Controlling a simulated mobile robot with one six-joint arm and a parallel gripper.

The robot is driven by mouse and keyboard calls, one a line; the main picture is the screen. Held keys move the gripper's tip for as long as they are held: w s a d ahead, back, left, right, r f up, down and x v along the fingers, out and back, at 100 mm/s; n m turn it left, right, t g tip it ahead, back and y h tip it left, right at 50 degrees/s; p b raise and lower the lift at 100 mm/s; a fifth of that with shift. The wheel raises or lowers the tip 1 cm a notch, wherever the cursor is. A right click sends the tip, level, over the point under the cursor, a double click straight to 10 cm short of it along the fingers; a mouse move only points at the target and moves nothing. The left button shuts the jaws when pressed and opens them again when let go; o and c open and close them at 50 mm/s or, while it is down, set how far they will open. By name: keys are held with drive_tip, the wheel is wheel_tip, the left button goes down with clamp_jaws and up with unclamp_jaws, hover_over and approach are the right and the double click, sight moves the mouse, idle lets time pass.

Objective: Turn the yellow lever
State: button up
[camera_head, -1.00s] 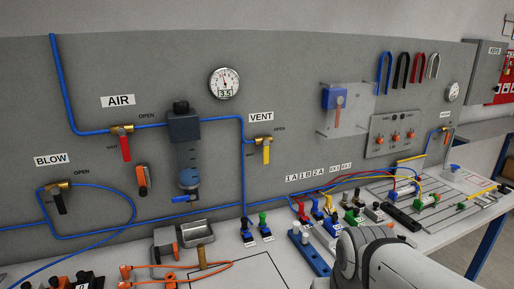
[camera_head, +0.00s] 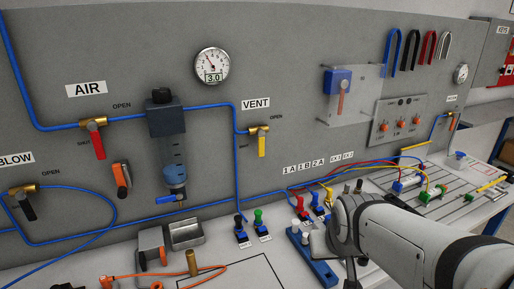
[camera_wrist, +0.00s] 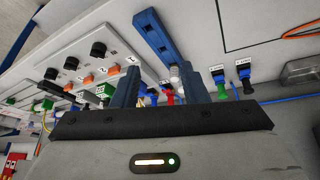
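The yellow lever (camera_head: 262,143) hangs straight down from its brass valve under the VENT sign (camera_head: 256,104) on the grey panel, with OPEN printed at its upper right. Nothing touches it in the head view. In the wrist view my gripper (camera_wrist: 160,82) is open, its two dark blue fingers apart with no object clearly held between them. My arm is low and right of the lever in the head view, over the bench. The fingers cannot be made out there. The yellow lever is not seen in the wrist view.
A red lever (camera_head: 99,145) hangs left under AIR, and a black lever (camera_head: 27,210) under BLOW. The gauge (camera_head: 212,66) stands above. Green and blue plug valves (camera_head: 258,222) and a blue block (camera_head: 312,258) stand on the bench below. Blue tubing crosses the panel.

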drive_tip(key=w+r+t, duration=0.1)
drive_tip(key=w+t, duration=0.2)
drive_tip(key=w, duration=0.5)
drive_tip(key=n+t+y, duration=0.4)
drive_tip(key=t+y, duration=0.3)
drive_tip(key=t, duration=0.1)
approach(261, 151)
drive_tip(key=w, duration=0.3)
drive_tip(key=x, duration=0.3)
drive_tip(key=p+x, duration=0.1)
drive_tip(key=x, duration=0.3)
drive_tip(key=shift+a, duration=0.45)
drive_tip(key=shift+c, duration=0.2)
clamp_jaws()
